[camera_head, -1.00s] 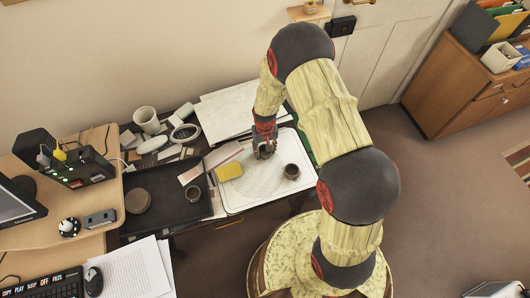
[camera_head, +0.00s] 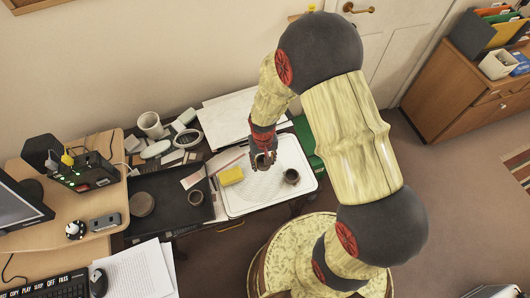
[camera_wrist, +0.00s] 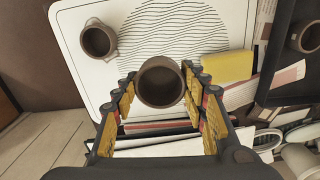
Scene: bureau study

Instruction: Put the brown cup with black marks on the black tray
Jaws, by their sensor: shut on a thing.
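My gripper (camera_head: 263,164) is shut on a brown cup and holds it above the white tray (camera_head: 307,160). In the wrist view the held cup (camera_wrist: 160,82) sits upright between the fingers, its opening facing the camera. Black marks cannot be made out on it. A second brown cup (camera_head: 291,176) stands on the white tray, right of my gripper. The black tray (camera_head: 165,218) lies to the left. It carries another small cup (camera_head: 195,198) near its right edge and a round brown flat-topped thing (camera_head: 141,203).
A yellow block (camera_head: 231,176) lies on the white tray's left side. A white mug (camera_head: 151,125) and several pale pieces stand behind the black tray. A power box (camera_head: 88,170) stands on the desk at left. The black tray's front middle is bare.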

